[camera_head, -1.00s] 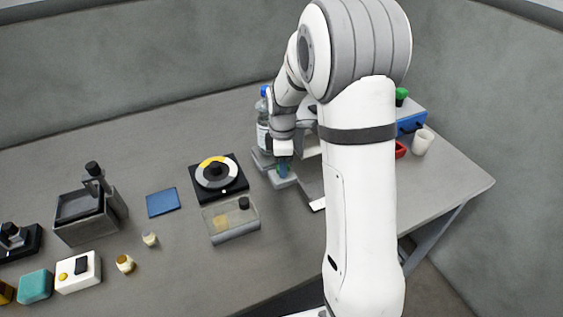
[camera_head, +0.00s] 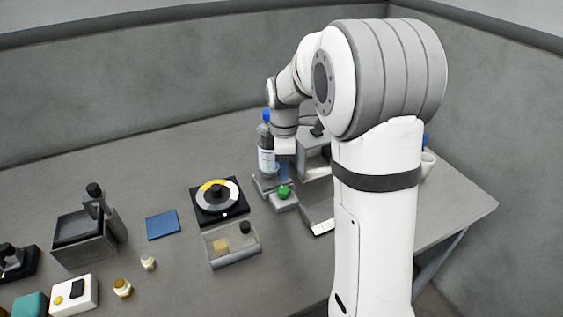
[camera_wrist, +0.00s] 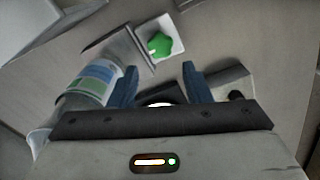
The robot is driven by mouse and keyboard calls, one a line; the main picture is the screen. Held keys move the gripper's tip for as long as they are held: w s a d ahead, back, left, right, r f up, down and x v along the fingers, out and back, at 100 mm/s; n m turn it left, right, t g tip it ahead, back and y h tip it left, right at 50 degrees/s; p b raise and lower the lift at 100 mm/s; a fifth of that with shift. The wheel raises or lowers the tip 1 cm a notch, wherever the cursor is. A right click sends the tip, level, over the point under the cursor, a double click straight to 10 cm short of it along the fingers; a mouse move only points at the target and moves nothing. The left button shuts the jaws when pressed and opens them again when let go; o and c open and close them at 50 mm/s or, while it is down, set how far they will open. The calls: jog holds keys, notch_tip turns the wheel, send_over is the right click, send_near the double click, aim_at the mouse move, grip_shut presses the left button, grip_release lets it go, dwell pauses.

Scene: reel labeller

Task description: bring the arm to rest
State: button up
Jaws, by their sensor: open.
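My arm reaches over the right part of the grey table (camera_head: 120,165). My gripper (camera_head: 284,170) hangs just above a grey stand (camera_head: 268,183) beside a clear bottle (camera_head: 266,152) with a blue cap. In the wrist view my gripper (camera_wrist: 163,85) shows two blue fingers spread apart with nothing gripped between them. A green knob (camera_head: 283,191) sits on a light base in front of the gripper; it also shows in the wrist view (camera_wrist: 159,45), beyond the fingers. The bottle shows left of the fingers in the wrist view (camera_wrist: 92,82).
A black turntable with a grey and yellow disc (camera_head: 217,198) and a clear bin (camera_head: 232,246) stand left of the gripper. A blue pad (camera_head: 162,224) and a grey box (camera_head: 82,240) lie farther left. A white cup (camera_head: 428,163) is partly behind my arm. The back left table is clear.

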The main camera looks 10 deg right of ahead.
jog(key=s+r+m+t, duration=0.1)
jog(key=s+r+m, duration=0.1)
jog(key=s+m, duration=0.6)
jog(key=s+r+m+t, duration=0.1)
jog(key=s+r+m, duration=0.2)
jog(key=s+m, duration=0.5)
jog(key=s, duration=0.8)
jog(key=shift+r+t, duration=0.15)
jog(key=shift+t, duration=0.25)
